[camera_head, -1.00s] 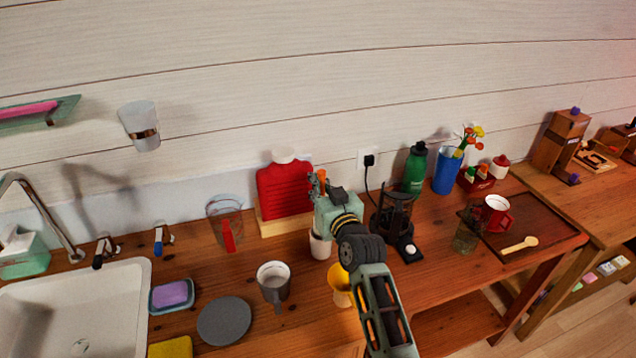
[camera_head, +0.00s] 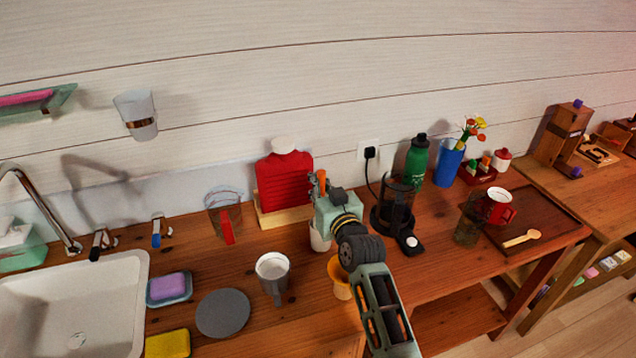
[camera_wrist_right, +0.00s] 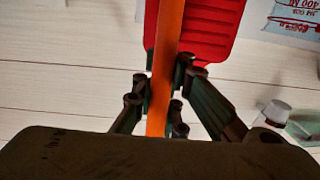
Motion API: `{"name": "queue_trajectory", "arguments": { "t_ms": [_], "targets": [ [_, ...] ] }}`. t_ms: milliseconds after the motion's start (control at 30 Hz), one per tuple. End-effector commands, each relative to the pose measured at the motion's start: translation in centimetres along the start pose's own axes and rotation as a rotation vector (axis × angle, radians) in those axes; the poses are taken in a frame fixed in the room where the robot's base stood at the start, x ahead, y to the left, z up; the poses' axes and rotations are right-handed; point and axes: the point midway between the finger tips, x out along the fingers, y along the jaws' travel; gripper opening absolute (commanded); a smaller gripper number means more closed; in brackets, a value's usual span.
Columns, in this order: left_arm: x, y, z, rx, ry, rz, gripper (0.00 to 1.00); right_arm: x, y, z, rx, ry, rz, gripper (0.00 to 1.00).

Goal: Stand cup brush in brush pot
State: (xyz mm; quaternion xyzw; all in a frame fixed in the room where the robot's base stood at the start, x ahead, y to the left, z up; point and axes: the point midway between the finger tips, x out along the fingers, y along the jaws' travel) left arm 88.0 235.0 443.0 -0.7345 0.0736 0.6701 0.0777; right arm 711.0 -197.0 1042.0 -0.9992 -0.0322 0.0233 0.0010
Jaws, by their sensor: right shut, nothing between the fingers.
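My right gripper (camera_head: 317,190) is over the white pot (camera_head: 319,238), which I take to be the brush pot; the gripper hides much of its top. The gripper is shut. An orange handle (camera_head: 322,180), probably the cup brush's, shows at the fingers. In the right wrist view the orange handle (camera_wrist_right: 168,60) runs lengthwise past the closed fingertips (camera_wrist_right: 165,90), with no clear grip on it. The brush head is hidden, and I cannot tell whether it is inside the pot. My left gripper is out of view.
A red ribbed bottle (camera_head: 284,185) stands behind the gripper. A grey-white mug (camera_head: 273,275) and measuring jug (camera_head: 225,222) are left. Bare counter lies between mug and pot.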

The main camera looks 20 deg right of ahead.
Motion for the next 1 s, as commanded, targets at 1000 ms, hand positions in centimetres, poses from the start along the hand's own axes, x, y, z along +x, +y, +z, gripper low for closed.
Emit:
{"name": "queue_trajectory", "arguments": {
  "t_ms": [1000],
  "targets": [
    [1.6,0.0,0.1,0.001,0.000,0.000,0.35,0.1,0.0,2.4,0.000,0.000,0.000,0.17]
  ]
}}
